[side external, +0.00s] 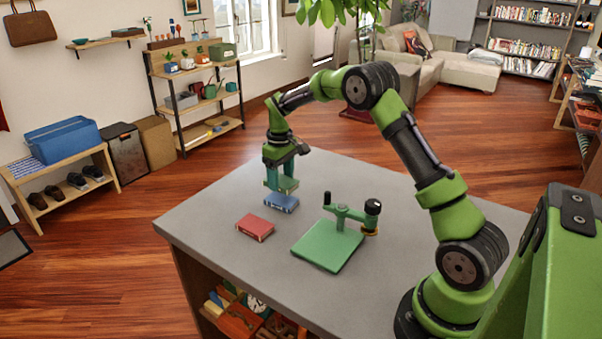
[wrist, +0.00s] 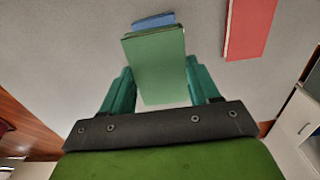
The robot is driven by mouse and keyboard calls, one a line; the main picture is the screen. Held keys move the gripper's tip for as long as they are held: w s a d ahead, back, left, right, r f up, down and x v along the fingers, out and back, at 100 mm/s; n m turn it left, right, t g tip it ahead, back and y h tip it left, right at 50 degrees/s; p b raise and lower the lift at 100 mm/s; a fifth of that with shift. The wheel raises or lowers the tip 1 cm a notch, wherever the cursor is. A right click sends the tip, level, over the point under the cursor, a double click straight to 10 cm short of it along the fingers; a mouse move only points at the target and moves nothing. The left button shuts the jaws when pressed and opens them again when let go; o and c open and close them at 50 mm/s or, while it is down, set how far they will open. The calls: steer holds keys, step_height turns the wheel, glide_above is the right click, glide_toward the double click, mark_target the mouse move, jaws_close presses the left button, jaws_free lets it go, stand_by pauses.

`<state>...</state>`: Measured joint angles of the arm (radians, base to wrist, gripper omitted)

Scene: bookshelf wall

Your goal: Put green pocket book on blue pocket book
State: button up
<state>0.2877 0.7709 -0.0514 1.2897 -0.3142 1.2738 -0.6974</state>
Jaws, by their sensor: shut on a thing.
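The green pocket book (wrist: 157,65) is held between the two fingers of my gripper (wrist: 160,88) in the wrist view. In the side view my gripper (side external: 280,181) points down with the green book (side external: 288,185) between its fingertips. The blue pocket book (side external: 281,203) lies flat on the grey table, just below the held book. In the wrist view only a strip of the blue book (wrist: 153,21) shows past the green book's far edge; the rest is hidden. I cannot tell whether the two books touch.
A red book (side external: 255,228) lies on the grey table (side external: 200,219), to the left of the blue book; it also shows in the wrist view (wrist: 248,28). A green stand with a crank-like handle (side external: 330,247) stands to the right. The table's left part is clear.

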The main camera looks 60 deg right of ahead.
mark_target(281, 180)
steer(key=shift+f, duration=2.15)
steer(key=shift+f, duration=0.15)
steer(key=o, duration=1.1)
steer(key=shift+c, duration=0.2)
